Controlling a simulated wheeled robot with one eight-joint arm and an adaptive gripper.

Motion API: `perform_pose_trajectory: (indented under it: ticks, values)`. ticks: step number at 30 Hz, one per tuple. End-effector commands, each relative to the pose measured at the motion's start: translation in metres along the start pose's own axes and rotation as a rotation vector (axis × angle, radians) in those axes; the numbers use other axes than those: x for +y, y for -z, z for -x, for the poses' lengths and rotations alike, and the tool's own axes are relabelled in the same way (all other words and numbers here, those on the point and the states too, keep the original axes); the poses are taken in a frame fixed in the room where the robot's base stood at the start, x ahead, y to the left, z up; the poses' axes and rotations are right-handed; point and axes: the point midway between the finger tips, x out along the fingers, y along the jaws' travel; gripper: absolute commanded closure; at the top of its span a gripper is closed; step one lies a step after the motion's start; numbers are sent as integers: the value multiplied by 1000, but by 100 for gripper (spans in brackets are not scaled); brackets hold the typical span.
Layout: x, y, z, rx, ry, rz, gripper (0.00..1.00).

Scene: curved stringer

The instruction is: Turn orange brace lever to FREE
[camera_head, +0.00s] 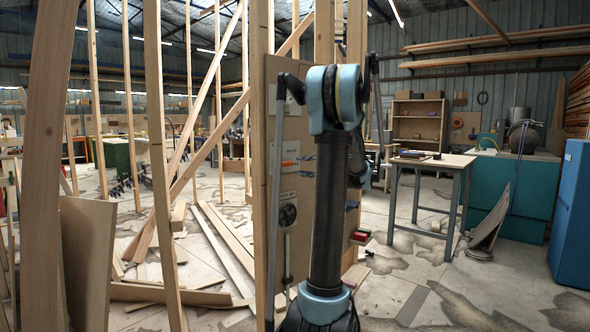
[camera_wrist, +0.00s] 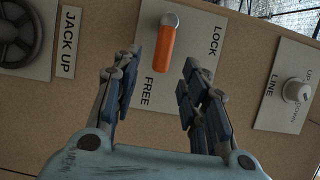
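The orange brace lever (camera_wrist: 162,47) shows in the wrist view on a pale plate (camera_wrist: 193,62) fixed to a wooden board. Its rounded grey end is at the top, and its orange bar runs down, tilted slightly left. LOCK is printed right of the lever and FREE below it. My gripper (camera_wrist: 161,66) is open, one finger on each side of the lever's lower end in the picture, with nothing held. I see no clear contact; the depth gap is hard to tell.
A black wheel (camera_wrist: 22,32) beside a JACK UP label is at the left of the wrist view, and a LINE plate with a pale knob (camera_wrist: 297,91) at the right. In the head view, timber posts (camera_head: 158,150) stand left and a workbench (camera_head: 435,162) stands right.

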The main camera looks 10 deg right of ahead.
Motion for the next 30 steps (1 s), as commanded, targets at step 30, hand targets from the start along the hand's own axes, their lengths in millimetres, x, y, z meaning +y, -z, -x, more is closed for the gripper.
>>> perform_pose_trajectory:
  ticks: [30]
  values:
    - [2,-2,58,-2,-7,0,60]
